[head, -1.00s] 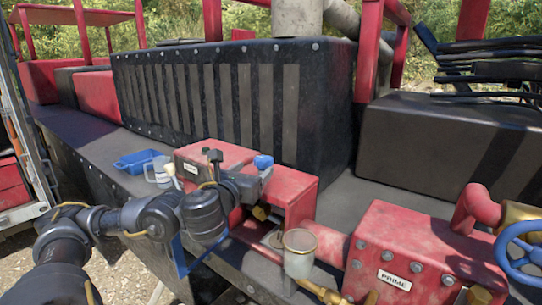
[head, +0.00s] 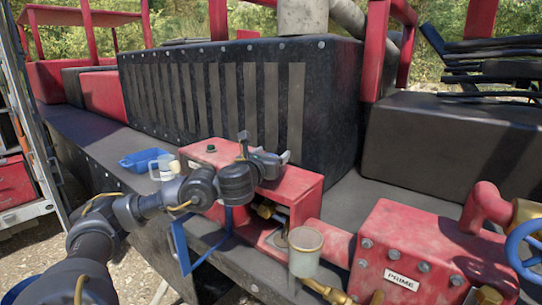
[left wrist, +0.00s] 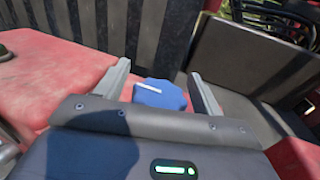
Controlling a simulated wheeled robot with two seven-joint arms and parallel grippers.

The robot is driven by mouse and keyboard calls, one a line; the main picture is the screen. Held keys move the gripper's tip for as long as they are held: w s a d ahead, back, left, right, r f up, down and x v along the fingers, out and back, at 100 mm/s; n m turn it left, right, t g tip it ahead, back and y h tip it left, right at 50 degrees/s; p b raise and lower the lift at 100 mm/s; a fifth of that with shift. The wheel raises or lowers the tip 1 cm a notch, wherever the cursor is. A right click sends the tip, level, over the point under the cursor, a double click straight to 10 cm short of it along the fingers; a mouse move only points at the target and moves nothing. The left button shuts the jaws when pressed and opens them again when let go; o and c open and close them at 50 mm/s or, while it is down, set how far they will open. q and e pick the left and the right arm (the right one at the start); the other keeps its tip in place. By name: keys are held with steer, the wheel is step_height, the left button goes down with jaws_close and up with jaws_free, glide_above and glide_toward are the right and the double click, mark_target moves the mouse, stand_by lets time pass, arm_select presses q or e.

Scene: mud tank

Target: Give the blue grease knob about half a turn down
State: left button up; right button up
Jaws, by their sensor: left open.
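The blue grease knob (left wrist: 160,93) shows in the left wrist view, with a scalloped rim and a white line on its top. It sits between the two fingers of my left gripper (left wrist: 160,75), one finger on each side. The gripper is open, with a visible gap at the right finger; contact on the left side is hard to judge. In the head view my left gripper (head: 266,150) is over the top of the red pump housing (head: 300,192) and hides the knob. My right gripper is not in view.
A ribbed black panel (head: 215,105) rises just behind the housing. A blue tray (head: 145,160) and a clear mug (head: 166,168) stand left. A clear cup (head: 304,255), a red PRIME box (head: 415,250) and a blue handwheel (head: 526,250) are at right.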

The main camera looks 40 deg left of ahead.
arm_select(q)
steer(key=c, duration=1)
steer(key=shift+h, duration=0.3)
